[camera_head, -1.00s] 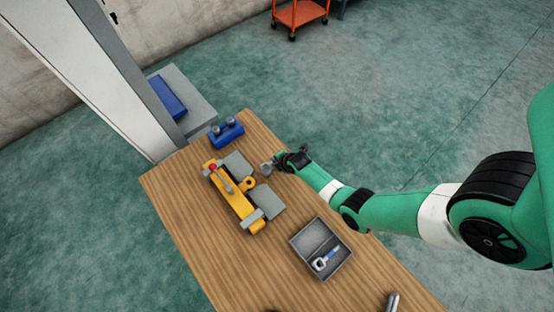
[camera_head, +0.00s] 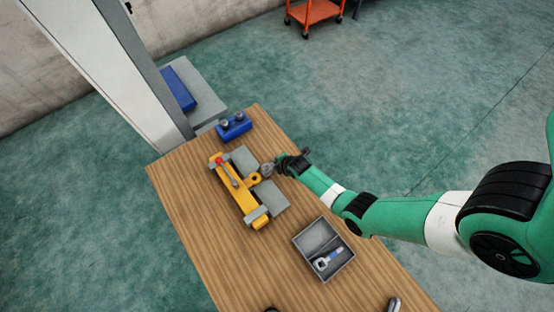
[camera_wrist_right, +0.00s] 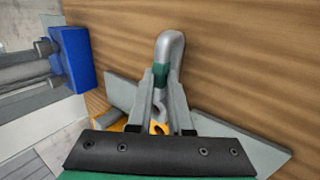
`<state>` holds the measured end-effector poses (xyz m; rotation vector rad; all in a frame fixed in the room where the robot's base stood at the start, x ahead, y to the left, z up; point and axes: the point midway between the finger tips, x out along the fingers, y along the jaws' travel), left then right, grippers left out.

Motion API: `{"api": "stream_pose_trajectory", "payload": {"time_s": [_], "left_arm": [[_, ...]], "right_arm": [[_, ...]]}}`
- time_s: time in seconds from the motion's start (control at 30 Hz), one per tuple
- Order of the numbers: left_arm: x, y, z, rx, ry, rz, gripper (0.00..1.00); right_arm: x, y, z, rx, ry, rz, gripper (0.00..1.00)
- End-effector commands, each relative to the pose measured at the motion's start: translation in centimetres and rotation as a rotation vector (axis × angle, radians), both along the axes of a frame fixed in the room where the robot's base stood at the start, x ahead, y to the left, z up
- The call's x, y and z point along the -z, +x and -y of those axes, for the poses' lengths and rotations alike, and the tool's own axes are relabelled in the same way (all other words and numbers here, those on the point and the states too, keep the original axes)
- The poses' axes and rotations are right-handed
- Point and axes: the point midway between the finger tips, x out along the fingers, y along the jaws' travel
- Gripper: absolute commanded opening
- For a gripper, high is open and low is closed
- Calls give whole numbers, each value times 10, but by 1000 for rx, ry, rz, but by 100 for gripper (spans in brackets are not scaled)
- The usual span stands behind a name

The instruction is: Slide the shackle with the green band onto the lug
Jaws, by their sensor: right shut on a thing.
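My right gripper (camera_head: 277,167) is shut on a grey metal shackle (camera_head: 266,170). In the right wrist view the shackle (camera_wrist_right: 172,47) shows its rounded bow beyond the fingers, and a green band (camera_wrist_right: 160,76) on one leg. The lug (camera_head: 255,179) is a yellow eye on the side of a yellow fixture (camera_head: 236,198). In the wrist view the lug (camera_wrist_right: 158,128) shows between the finger bases, close to the shackle's leg. The fingers partly hide both, so I cannot tell whether the shackle is around the lug. My left gripper is not in view.
A grey open box (camera_head: 304,248) holds another shackle (camera_head: 328,260) with a blue band. A blue block (camera_head: 234,127) with two grey studs stands at the table's far end. Grey plates (camera_head: 270,196) flank the lug. The wooden table (camera_head: 205,258) is clear at the left front.

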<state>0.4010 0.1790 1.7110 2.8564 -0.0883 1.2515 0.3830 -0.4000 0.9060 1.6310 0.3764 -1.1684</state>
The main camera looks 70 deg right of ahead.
Motion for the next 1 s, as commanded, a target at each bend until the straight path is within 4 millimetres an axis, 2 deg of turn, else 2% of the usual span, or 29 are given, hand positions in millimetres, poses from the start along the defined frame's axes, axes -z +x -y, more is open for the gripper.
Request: {"api": "stream_pose_trajectory", "payload": {"time_s": [1.0], "left_arm": [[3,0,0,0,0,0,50]], "right_arm": [[-1,15,-25,-1,-1,2,0]]}}
